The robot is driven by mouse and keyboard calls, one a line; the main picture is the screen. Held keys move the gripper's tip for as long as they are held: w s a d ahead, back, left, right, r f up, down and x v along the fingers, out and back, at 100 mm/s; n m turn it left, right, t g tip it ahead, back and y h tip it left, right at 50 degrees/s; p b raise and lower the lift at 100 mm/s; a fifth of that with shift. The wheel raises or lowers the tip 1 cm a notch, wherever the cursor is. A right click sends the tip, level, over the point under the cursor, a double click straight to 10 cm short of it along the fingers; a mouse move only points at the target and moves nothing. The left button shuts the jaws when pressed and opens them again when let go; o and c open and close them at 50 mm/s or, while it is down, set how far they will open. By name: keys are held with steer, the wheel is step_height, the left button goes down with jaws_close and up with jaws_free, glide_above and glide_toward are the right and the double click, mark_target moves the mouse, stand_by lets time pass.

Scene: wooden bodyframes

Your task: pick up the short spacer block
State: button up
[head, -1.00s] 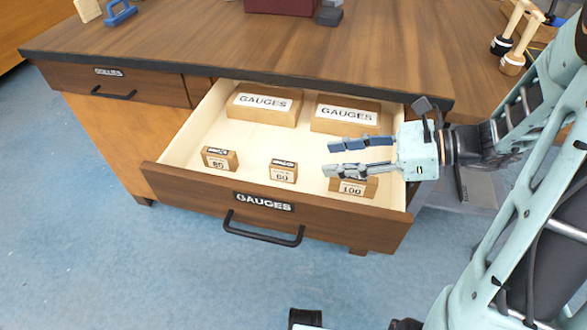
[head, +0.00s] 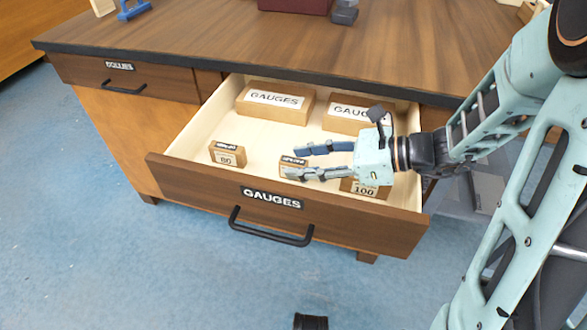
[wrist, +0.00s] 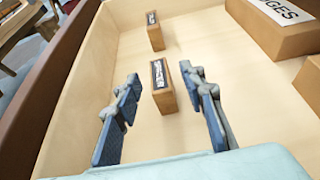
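Three small wooden spacer blocks stand in the open drawer. The left one (head: 228,154) appears to read 80 and the right one (head: 364,189) reads 100. The middle block (head: 294,161), which read 60 earlier and looks the smallest, is partly covered by my finger in the head view. My gripper (head: 293,162) is open and reaches in from the right, over the 100 block. In the wrist view my gripper (wrist: 160,76) has its fingers apart, with the middle block (wrist: 166,90) between and just beyond the tips. I see no contact. The left block (wrist: 154,31) stands farther off.
Two larger wooden boxes labelled GAUGES (head: 275,104) (head: 345,121) lie at the drawer's back. The drawer front (head: 285,205) and its side walls enclose the blocks. The desk top (head: 240,45) overhangs the back. Bare drawer floor lies between the blocks.

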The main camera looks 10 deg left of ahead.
steer(key=shift+c, duration=0.6)
jaws_close()
steer(key=shift+r, duration=0.1)
